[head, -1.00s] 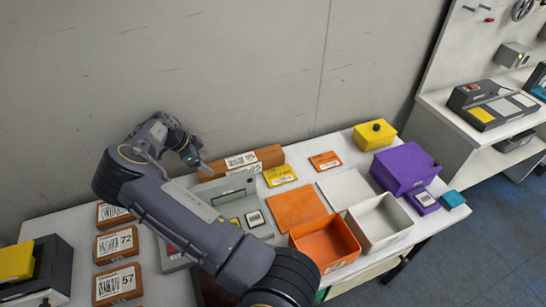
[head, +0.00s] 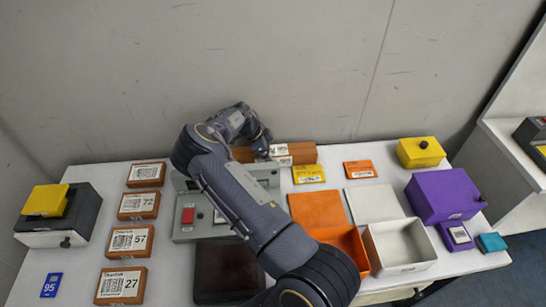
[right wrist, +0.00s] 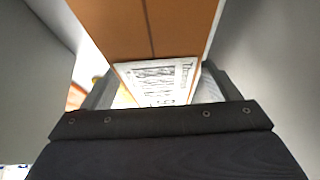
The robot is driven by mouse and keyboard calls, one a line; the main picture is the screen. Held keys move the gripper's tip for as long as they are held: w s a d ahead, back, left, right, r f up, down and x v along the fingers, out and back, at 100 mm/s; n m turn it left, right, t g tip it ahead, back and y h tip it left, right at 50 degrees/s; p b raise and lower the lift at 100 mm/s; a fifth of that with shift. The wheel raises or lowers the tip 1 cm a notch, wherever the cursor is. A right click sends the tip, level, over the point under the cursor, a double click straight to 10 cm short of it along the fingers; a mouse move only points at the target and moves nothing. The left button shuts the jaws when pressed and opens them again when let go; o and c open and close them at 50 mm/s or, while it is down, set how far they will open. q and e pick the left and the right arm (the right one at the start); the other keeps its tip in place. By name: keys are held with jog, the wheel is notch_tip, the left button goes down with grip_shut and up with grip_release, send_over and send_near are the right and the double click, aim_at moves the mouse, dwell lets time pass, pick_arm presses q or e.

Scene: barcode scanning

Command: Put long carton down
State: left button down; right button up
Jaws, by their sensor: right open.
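The long carton (head: 303,153) is a brown box with a white label, lying along the back edge of the table against the wall. My right gripper (head: 264,150) is at the carton's middle, with its fingers small and partly hidden in the head view. In the right wrist view the carton (right wrist: 150,30) and its printed label (right wrist: 160,82) show between the two open fingers (right wrist: 152,90). I cannot tell whether either finger touches it. My left gripper is not in view.
My right arm crosses above the grey scanner station (head: 190,225). Several small labelled boxes (head: 138,205) stand in a column at left. An orange bin (head: 352,244), a white bin (head: 400,247), a purple box (head: 445,195) and a yellow box (head: 420,152) stand at right.

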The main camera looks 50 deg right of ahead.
jog(key=shift+s+d+f, duration=0.15)
jog(key=shift+d+f, duration=0.1)
jog(key=shift+f, duration=0.25)
jog(key=c, duration=1.8)
jog(key=shift+r, duration=0.15)
